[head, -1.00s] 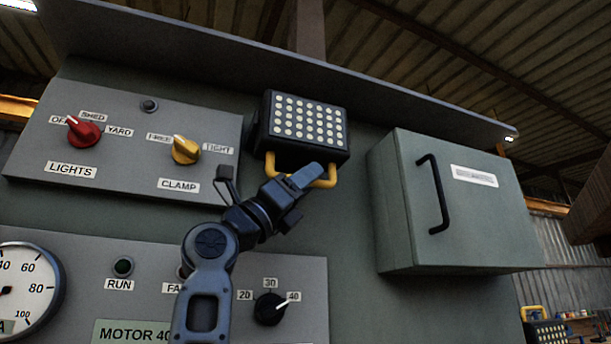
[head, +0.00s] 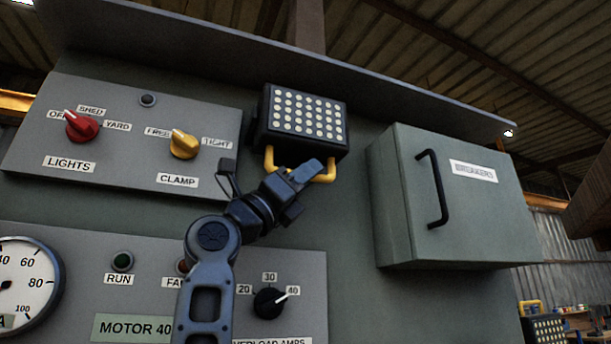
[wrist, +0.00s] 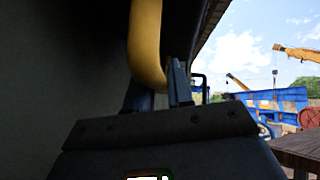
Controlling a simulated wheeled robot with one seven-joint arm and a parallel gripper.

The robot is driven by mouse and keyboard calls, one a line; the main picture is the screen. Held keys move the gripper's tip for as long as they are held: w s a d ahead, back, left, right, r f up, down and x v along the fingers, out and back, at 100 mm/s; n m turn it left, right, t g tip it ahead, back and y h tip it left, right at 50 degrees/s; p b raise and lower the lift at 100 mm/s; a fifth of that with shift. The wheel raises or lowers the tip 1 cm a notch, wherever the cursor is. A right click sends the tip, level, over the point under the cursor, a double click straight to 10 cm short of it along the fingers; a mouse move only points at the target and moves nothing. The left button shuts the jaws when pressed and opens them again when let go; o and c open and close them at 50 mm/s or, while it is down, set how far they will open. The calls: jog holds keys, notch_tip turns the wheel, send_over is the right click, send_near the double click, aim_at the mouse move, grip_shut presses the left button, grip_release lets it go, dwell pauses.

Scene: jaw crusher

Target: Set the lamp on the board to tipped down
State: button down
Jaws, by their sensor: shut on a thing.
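The lamp (head: 306,117) is a black box with a grid of pale round lights, mounted on the board (head: 355,215) under the overhang. Its face looks outward. A yellow bar handle (head: 269,158) hangs below it. My gripper (head: 312,172) is at the lower right part of this handle and shut on it, hiding part of the bar. In the wrist view the handle (wrist: 146,45) curves down to the fingers (wrist: 165,92), and the lamp's dark underside is above.
A grey breaker box (head: 455,215) with a black handle juts out to the right. To the left are a red lights knob (head: 82,127) and a yellow clamp knob (head: 184,145). A sloping overhang (head: 300,65) runs above.

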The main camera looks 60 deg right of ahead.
jog(key=shift+w+d+r+b, duration=0.1)
jog(key=shift+w+d+b, duration=0.1)
jog(key=shift+w+d, duration=0.3)
jog(key=shift+w+d+r+b, duration=0.15)
jog(key=shift+w+d, duration=0.1)
jog(key=shift+w, duration=0.45)
jog(key=c, duration=1.1)
grip_release()
jog(key=shift+f, duration=0.1)
jog(key=b+v, duration=0.2)
jog(key=v, duration=0.5)
jog(key=shift+a+f, duration=0.2)
jog(key=shift+f, duration=0.1)
jog(key=shift+w, duration=0.1)
jog(key=shift+c, duration=0.5)
